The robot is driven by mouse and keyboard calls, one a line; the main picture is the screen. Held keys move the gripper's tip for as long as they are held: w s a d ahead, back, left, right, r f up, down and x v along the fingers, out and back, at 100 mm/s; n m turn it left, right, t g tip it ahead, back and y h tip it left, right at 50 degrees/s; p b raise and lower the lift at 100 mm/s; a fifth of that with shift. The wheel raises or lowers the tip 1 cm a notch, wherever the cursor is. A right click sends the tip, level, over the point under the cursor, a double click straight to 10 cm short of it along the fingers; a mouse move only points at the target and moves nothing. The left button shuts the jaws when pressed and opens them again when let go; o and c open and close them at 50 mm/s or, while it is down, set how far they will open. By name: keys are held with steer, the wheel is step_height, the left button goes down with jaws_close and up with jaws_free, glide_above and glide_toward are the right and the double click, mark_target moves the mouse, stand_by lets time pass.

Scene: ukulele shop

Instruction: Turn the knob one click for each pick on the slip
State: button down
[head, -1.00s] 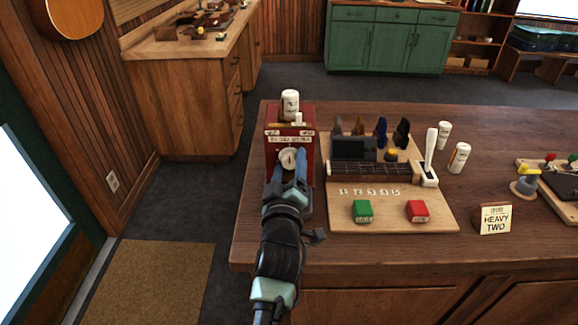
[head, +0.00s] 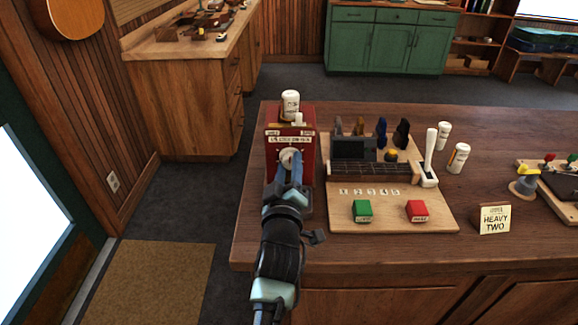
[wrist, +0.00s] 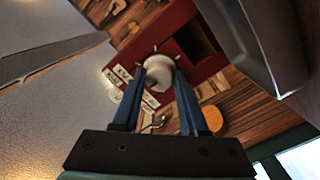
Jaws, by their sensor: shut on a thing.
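The white knob (head: 289,157) is on the front of a red box (head: 272,146) at the left end of the wooden table. My gripper (head: 291,168) is in front of the box and shut on the knob. In the wrist view, the blue fingers of my gripper (wrist: 164,88) lie on both sides of the knob (wrist: 158,70). The wrist appears rolled relative to the box. The slip (head: 495,219) stands at the table's front right and reads "HEAVY TWO". White labels on the box are too small to read surely.
A wooden board (head: 440,217) holds a green block (head: 362,211), a red block (head: 417,211), a white lever (head: 431,150) and several dark picks at its back. White bottles (head: 458,158) stand to its right. The table's front right is mostly clear.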

steer(key=shift+r+m, duration=0.3)
steer(key=shift+r, duration=0.05)
